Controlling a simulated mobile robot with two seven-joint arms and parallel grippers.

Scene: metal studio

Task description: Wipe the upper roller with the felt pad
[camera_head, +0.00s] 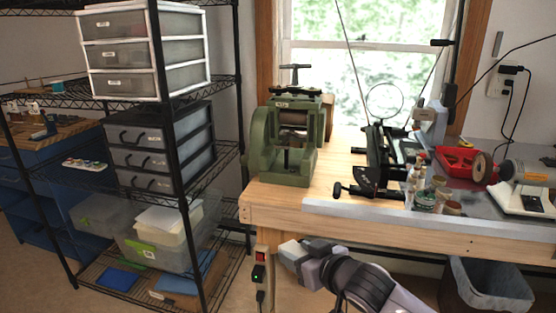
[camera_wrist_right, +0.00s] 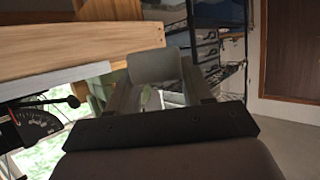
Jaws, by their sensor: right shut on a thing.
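The green rolling mill (camera_head: 285,150) stands on the left end of the wooden workbench, with a T-handle on top. Its upper roller (camera_head: 293,117) shows as a pale cylinder between the green side frames; the gap below it is dark. My right gripper (camera_head: 302,258) is in front of the bench, below the bench top and apart from the mill. It is shut on the felt pad, a grey rounded block (camera_wrist_right: 152,65) between the two fingers in the right wrist view. My left gripper is not in view.
The workbench (camera_head: 270,205) carries a black machine (camera_head: 381,150), small jars (camera_head: 425,195), a red tray (camera_head: 458,161) and a polishing motor (camera_head: 525,172) to the right. A wire shelf (camera_head: 185,215) with drawers stands left. A power strip (camera_head: 261,270) hangs at the bench's front.

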